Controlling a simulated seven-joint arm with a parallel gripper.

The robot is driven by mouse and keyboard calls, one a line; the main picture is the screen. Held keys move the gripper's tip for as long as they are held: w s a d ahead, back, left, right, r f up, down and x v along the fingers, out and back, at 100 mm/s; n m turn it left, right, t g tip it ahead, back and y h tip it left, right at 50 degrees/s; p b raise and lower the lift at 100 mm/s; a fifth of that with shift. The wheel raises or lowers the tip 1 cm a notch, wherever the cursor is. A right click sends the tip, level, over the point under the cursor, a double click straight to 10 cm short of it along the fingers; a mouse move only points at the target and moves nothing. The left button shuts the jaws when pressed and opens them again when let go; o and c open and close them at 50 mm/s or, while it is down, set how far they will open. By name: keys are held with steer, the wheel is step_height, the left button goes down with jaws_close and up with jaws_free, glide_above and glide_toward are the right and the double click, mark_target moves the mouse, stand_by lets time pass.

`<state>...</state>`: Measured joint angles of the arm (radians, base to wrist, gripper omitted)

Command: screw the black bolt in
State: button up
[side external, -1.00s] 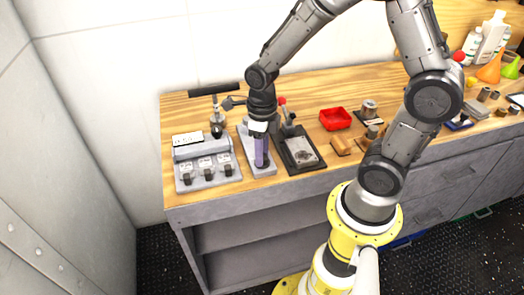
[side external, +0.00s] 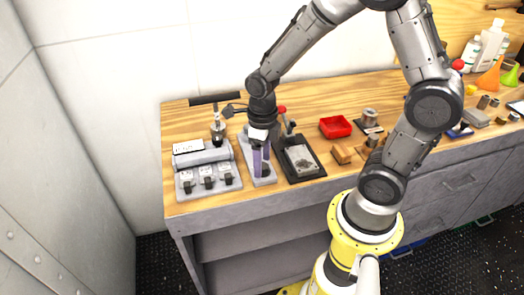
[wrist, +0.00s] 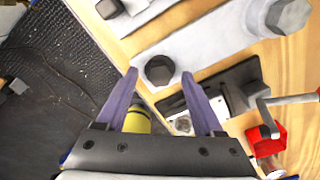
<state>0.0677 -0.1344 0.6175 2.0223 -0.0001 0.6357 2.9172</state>
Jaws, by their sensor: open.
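The black bolt (wrist: 159,69) shows its dark hex head at the near end of a light grey plate (wrist: 215,38) in the wrist view. In the side view the plate (side external: 262,182) lies on the bench, and the bolt's dark head (side external: 266,170) shows beside the fingers. My gripper (wrist: 160,73) is open, with its purple fingers on either side of the bolt head in the wrist view. In the side view my gripper (side external: 260,172) points down over the plate's near end. I cannot tell whether the fingers touch the bolt or how deep the bolt sits.
A grey block with several switches (side external: 208,178) stands close on the left. A black-based fixture with a red-knobbed lever (side external: 300,158) stands close on the right. A red tray (side external: 335,127) and wooden blocks (side external: 342,153) lie further right. A second, grey hex head (wrist: 287,15) is on the plate's far end.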

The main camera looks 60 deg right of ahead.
step_height(320, 180, up, 14)
stand_by(0.5)
steer(key=shift+f, duration=0.1)
step_height(320, 180, down, 14)
steer(key=m, duration=3)
steer(key=shift+f, duration=0.25)
